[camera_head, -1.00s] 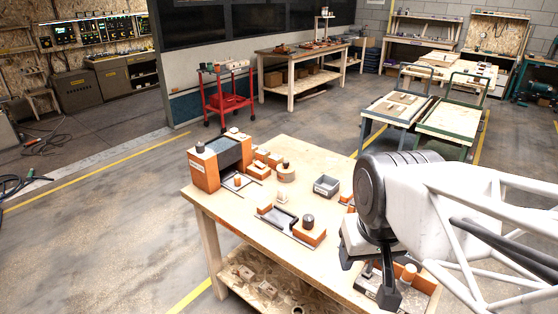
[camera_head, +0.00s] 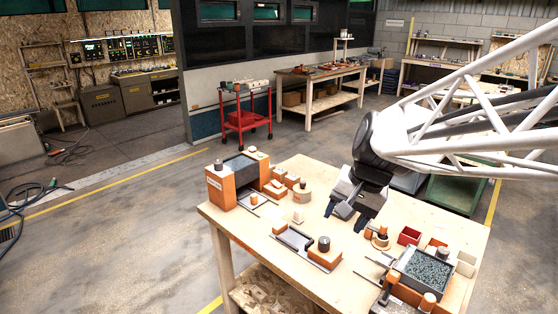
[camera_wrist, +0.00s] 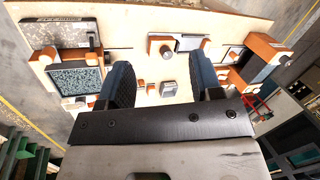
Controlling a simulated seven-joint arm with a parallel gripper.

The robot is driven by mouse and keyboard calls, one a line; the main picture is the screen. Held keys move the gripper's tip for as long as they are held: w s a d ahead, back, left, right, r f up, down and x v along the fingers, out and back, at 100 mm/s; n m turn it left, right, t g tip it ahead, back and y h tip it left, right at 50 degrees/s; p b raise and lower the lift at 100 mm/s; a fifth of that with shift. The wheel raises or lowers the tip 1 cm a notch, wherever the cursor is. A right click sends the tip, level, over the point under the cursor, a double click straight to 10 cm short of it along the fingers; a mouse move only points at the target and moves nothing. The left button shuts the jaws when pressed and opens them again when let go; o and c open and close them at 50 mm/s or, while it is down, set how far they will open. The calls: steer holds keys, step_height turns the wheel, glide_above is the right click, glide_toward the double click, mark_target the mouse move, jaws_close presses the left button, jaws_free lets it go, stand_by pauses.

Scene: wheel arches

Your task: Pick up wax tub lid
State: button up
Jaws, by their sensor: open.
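My gripper (camera_head: 352,212) hangs above the middle of the workbench (camera_head: 285,225), its fingers pointing down. In the wrist view its two dark fingers (camera_wrist: 162,72) are wide apart with nothing held. I cannot tell for certain which piece is the wax tub lid.
An orange block with a dark trough (camera_head: 238,170) stands at the bench's far left. An orange fixture with a dark knob (camera_head: 323,244) lies at the front. A granule-filled tray (camera_head: 427,267) and a red box (camera_head: 409,236) are at the right. Bare wood shows between them.

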steer(key=w+f+m+y, duration=0.3)
steer(key=w+m, duration=0.1)
steer(key=w, duration=1.1)
steer(key=w+f+m+y, duration=0.2)
steer(key=w+f+m, duration=0.2)
steer(key=w, duration=1)
steer(key=m+t+y, duration=0.4)
steer(key=m+y, duration=0.1)
steer(key=m, duration=0.5)
glide_toward(304, 182)
steer(key=a, duration=0.3)
steer(key=shift+w+d+f, duration=0.2)
steer(key=shift+w+f, duration=0.1)
steer(key=shift+w, duration=0.15)
steer(key=shift+x, duration=1.25)
steer(key=shift+n, duration=0.3)
steer(key=shift+h, duration=0.3)
steer(key=shift+x, duration=2.65)
